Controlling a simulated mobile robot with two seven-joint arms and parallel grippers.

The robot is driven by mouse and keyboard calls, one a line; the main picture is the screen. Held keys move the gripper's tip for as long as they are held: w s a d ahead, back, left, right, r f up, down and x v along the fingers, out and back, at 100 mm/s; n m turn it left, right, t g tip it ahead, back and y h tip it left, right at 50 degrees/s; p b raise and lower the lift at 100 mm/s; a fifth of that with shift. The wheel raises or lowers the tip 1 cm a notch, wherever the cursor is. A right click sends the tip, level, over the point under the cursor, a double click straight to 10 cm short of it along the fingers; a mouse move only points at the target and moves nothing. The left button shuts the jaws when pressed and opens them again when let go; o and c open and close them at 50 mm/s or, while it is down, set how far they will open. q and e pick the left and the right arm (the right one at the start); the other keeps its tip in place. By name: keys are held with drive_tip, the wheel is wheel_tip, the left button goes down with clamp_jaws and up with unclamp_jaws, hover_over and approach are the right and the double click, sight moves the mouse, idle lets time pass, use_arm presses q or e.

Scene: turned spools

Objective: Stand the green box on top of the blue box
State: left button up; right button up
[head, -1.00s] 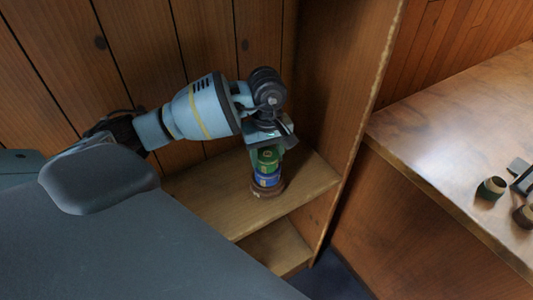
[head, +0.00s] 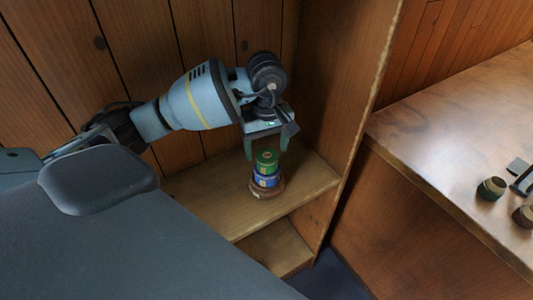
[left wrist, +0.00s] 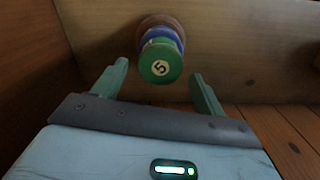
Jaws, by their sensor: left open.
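The green box (head: 266,158) is a round, spool-like piece and stands upright on top of the blue box (head: 265,179) on the wooden shelf. In the left wrist view, the green box (left wrist: 160,64) shows a "5" on its top and covers most of the blue box (left wrist: 163,34). A brown round piece (head: 268,191) lies under the blue box. My left gripper (head: 266,150) is open just above the green box, with its fingers apart on either side and clear of it. My right gripper is not in view.
The shelf (head: 215,205) has bare room left of the stack. A wooden side panel (head: 340,120) rises to its right. Beyond it, a table (head: 450,150) carries a dark green and cream spool (head: 491,188), a brown one (head: 524,215) and a grey object.

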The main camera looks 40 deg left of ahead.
sight(267, 154)
use_arm(q)
wheel_tip(267, 154, up, 9)
drive_tip(key=shift+f, duration=0.15)
idle(0.4)
